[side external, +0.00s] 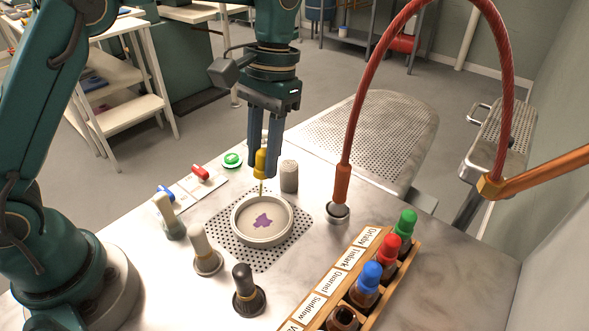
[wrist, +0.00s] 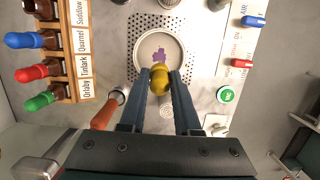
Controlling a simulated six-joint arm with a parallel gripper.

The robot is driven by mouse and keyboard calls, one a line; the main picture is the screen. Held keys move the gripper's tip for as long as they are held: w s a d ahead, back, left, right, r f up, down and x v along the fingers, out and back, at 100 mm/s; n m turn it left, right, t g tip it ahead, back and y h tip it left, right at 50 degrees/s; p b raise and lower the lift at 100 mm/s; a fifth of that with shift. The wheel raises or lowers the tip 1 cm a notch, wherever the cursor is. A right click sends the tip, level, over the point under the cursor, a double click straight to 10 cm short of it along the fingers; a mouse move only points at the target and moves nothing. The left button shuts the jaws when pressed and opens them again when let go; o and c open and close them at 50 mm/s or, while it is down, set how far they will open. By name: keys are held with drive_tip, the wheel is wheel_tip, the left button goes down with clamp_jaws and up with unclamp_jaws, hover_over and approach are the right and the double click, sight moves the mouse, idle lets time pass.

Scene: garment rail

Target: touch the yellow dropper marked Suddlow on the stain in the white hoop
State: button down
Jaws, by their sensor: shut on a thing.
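My gripper (side external: 265,150) is shut on the yellow dropper (side external: 261,163), which hangs upright with its thin tip pointing down. The dropper also shows between the fingers in the wrist view (wrist: 160,80). The white hoop (side external: 236,226) lies on the perforated plate, with a purple stain (side external: 263,220) on the cloth inside it. The stain (wrist: 158,57) also shows in the wrist view. In the side view the tip appears over the hoop's far rim, apart from the stain. Its exact height is hard to tell. The label Suddlow (side external: 311,308) is on the bottle rack.
The wooden rack (side external: 372,262) holds green, red and blue capped bottles and an uncapped brown one (side external: 342,318). A grey cylinder (side external: 289,176) stands close behind the hoop. A red hose (side external: 350,120) rises to the right. White and black knobbed posts (side external: 244,280) stand in front-left.

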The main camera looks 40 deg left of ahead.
drive_tip(key=shift+f, duration=2.55)
drive_tip(key=shift+f, duration=0.55)
drive_tip(key=shift+r, duration=0.1)
drive_tip(key=shift+r, duration=3.45)
